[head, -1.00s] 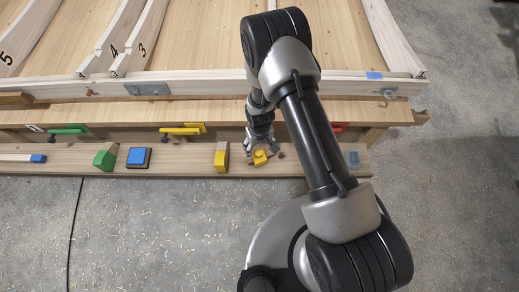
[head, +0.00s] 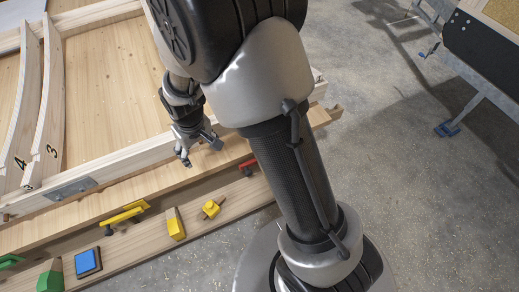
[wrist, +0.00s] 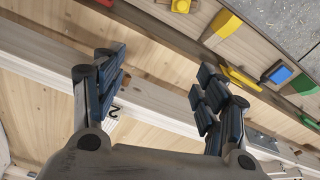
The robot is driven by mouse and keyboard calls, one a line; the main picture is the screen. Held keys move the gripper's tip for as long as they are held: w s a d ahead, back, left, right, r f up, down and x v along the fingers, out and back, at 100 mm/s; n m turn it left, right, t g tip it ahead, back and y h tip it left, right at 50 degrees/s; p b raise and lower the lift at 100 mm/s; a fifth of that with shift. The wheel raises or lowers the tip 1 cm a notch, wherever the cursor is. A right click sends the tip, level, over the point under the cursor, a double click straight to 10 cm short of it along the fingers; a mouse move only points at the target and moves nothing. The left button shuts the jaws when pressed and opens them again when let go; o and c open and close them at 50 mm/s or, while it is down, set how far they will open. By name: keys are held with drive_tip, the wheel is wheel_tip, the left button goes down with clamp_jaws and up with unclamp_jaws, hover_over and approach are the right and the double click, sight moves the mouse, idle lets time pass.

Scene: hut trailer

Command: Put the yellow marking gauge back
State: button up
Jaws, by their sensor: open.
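The yellow marking gauge (head: 211,208), a small yellow block on a crossing wooden stem, lies on the low front plank (head: 140,248). Its yellow top also shows at the upper edge of the wrist view (wrist: 181,5). My gripper (head: 200,150) is open and empty, apart from the gauge, up and behind it over the edge of the wooden frame. In the wrist view my gripper (wrist: 160,78) has its fingers spread wide with nothing between them. No marked place for the gauge can be made out.
A yellow-and-wood block (head: 176,224), a blue block (head: 88,261) and a green block (head: 49,281) sit on the same plank. A yellow clamp (head: 122,215) and a red clamp (head: 248,166) are on the ledge behind. Open concrete floor lies to the right.

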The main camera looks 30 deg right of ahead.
drive_tip(key=s+d+r+m+t, duration=0.1)
drive_tip(key=s+d+r, duration=0.2)
drive_tip(key=s+r, duration=0.55)
drive_tip(key=s+d+r+m+t, duration=0.1)
drive_tip(key=s+d+r, duration=0.35)
drive_tip(key=r, duration=0.75)
drive_tip(key=s+d+r, duration=0.1)
drive_tip(key=s+r, duration=0.1)
drive_tip(key=s, duration=0.7)
drive_tip(key=shift+r+m+t, duration=0.25)
drive_tip(key=shift+m+t, duration=0.05)
drive_tip(key=shift+t, duration=0.1)
